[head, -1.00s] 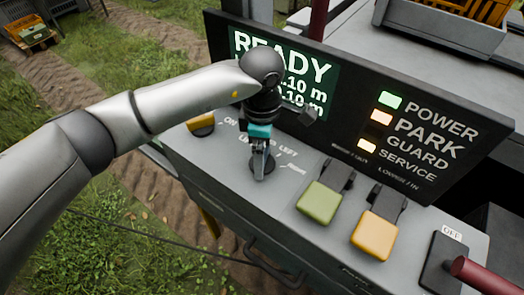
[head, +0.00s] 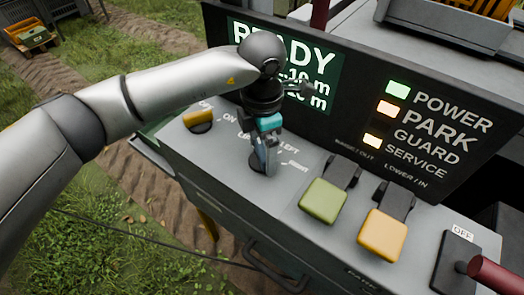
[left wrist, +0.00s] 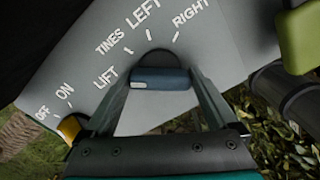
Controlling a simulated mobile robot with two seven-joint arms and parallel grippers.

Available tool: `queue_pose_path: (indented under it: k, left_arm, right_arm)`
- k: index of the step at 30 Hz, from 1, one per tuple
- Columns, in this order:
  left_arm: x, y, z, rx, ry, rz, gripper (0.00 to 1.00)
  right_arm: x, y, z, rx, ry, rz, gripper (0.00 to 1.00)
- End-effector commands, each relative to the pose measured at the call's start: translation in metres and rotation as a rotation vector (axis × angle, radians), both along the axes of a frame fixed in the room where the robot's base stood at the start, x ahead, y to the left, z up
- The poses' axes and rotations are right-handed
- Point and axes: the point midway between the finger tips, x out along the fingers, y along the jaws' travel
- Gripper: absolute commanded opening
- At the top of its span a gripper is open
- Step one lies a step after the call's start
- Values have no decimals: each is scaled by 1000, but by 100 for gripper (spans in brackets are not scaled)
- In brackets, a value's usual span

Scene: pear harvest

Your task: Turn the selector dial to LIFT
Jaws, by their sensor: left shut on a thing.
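The selector dial (left wrist: 160,79) is a dark blue-grey bar knob with a small white mark at its left end in the left wrist view. That mark lies close to the tick beside the word LIFT (left wrist: 106,77). TINES, LEFT and RIGHT are printed farther round. My left gripper (left wrist: 162,84) has a finger on each side of the knob and is shut on it. In the head view the left gripper (head: 268,158) points down onto the dial's dark base (head: 256,163), mostly hiding it. My right gripper is not in view.
A yellow OFF/ON knob (head: 199,119) sits left of the dial. A green paddle (head: 325,200) and an orange paddle (head: 383,234) stand to its right. Behind is a screen (head: 318,65) reading READY, partly covered by my arm. A red-handled lever (head: 492,274) is at the lower right.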

Motion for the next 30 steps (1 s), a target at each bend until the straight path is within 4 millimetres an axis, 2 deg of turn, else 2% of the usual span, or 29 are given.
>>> queue_pose_path:
  k: [10, 26, 27, 30]
  left_arm:
    - [1, -1, 2, -2, -4, 144, 37]
    - [1, 0, 2, -2, -4, 173, 37]
    - [1, 0, 2, -2, -4, 173, 96]
    - [1, 0, 2, -1, -4, 172, 100]
  right_arm:
    - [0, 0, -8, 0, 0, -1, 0]
    - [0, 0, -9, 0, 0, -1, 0]
    - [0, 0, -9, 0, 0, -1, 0]
    - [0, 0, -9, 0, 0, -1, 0]
